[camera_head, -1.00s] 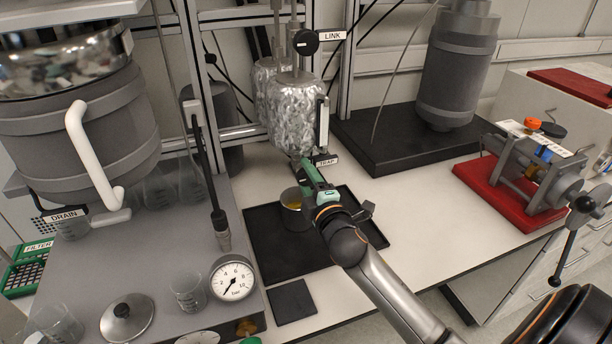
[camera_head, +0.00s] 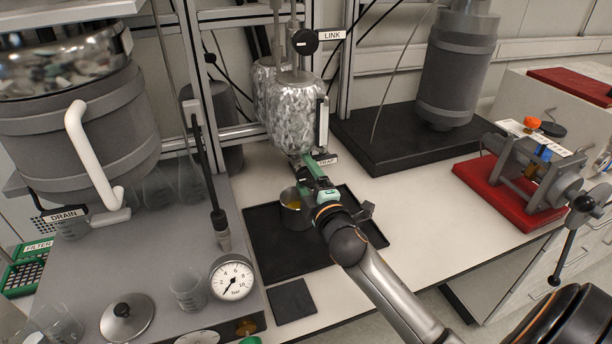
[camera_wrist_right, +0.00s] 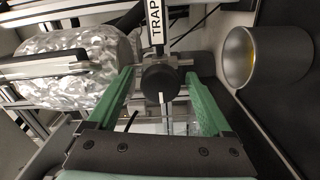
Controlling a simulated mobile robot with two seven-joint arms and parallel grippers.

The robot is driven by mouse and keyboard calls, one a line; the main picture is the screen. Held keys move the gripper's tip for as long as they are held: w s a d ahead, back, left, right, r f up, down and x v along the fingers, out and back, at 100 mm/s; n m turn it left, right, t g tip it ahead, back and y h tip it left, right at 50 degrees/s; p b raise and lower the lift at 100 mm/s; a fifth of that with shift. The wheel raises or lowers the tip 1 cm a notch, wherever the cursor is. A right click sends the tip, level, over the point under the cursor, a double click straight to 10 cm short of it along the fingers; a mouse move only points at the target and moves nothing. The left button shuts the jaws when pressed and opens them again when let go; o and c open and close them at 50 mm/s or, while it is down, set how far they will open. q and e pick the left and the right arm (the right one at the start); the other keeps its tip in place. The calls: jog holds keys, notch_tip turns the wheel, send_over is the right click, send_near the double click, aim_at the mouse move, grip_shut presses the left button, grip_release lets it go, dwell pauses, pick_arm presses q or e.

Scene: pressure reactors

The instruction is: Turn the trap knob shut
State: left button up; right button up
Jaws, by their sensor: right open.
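The trap knob (camera_wrist_right: 160,84) is a round black knob with a white mark on its face, below the TRAP label (camera_wrist_right: 155,20) in the right wrist view. My right gripper (camera_wrist_right: 160,77) is open, with one green finger on each side of the knob. Gaps show between the fingers and the knob. In the head view my right gripper (camera_head: 308,168) is under the foil-wrapped vessel (camera_head: 293,118), at the TRAP label (camera_head: 329,161). There the gripper hides the knob. My left gripper is not in view.
A metal cup (camera_head: 293,217) stands on the black tray (camera_head: 268,255) just below my right gripper; it also shows at the right of the wrist view (camera_wrist_right: 262,58). A pressure gauge (camera_head: 231,278) is at the front.

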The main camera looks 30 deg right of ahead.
jog(key=b+v, duration=0.2)
jog(key=v, duration=1)
jog(key=shift+s, duration=0.3)
